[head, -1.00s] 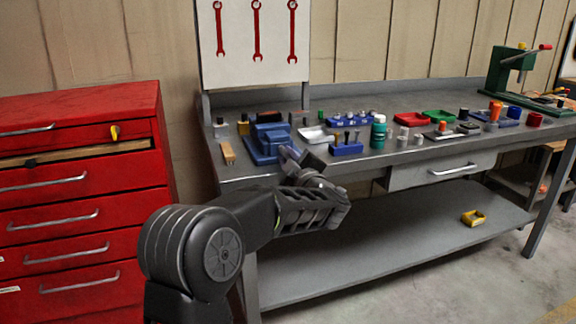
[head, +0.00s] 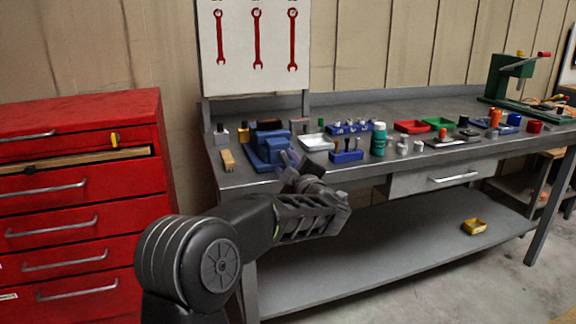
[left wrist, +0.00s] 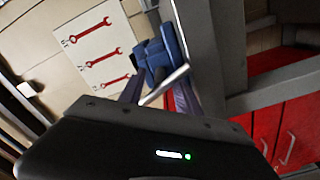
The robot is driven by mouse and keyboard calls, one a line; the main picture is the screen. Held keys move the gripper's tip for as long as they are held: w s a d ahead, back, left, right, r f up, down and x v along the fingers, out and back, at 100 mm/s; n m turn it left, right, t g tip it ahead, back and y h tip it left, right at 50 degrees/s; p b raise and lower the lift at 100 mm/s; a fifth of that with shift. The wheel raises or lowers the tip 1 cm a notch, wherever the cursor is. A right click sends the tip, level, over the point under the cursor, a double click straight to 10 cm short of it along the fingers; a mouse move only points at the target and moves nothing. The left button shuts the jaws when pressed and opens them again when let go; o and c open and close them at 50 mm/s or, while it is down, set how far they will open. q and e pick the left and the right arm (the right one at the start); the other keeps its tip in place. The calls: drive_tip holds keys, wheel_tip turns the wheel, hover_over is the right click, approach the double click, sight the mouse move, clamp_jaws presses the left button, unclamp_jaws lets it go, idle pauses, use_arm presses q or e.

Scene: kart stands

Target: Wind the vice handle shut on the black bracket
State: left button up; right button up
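The blue vice (head: 266,150) stands near the left end of the bench's front edge, and it also shows in the left wrist view (left wrist: 158,58). Its silver handle bar (left wrist: 165,84) crosses in front of my left gripper (left wrist: 160,92) in the left wrist view. The two fingers are spread apart, one on each side of the bar; I cannot tell if they touch it. In the head view my left gripper (head: 289,162) is at the vice's front. A dark piece (head: 270,124) shows at the vice's far side; I cannot tell if it is the black bracket. My right gripper is out of view.
The grey bench (head: 350,187) holds a blue block with tools (head: 346,156), a white tray (head: 316,143), a green bottle (head: 378,139) and red and green trays to the right. A wooden block (head: 228,160) lies left of the vice. A red drawer cabinet (head: 85,220) stands at left.

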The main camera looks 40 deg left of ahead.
use_arm(q)
drive_tip(key=shift+d, duration=0.1)
drive_tip(key=v, duration=0.7)
drive_tip(key=shift+s+d, duration=0.2)
drive_tip(key=shift+d, duration=0.1)
